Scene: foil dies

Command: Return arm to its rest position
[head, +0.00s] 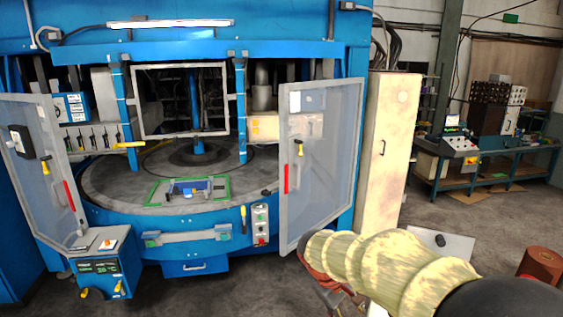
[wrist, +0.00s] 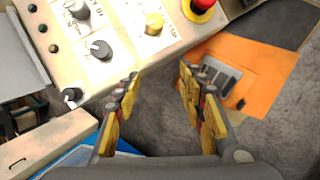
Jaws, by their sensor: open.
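My gripper (wrist: 158,85) shows in the wrist view with its two yellow-padded fingers spread apart and nothing between them. It hangs over the grey floor, near the edge of a beige control panel (wrist: 110,45) with black and yellow knobs and a red button. My arm, in a pale ribbed sleeve, comes in from the lower right in the head view. The gripper itself is not clear in the head view.
A blue press machine (head: 300,55) stands with both clear doors (head: 318,150) open around a round table (head: 110,185). A beige cabinet (head: 385,150) stands right of it. A workbench (head: 485,160) is at the back right. Grey floor (head: 460,215) lies between.

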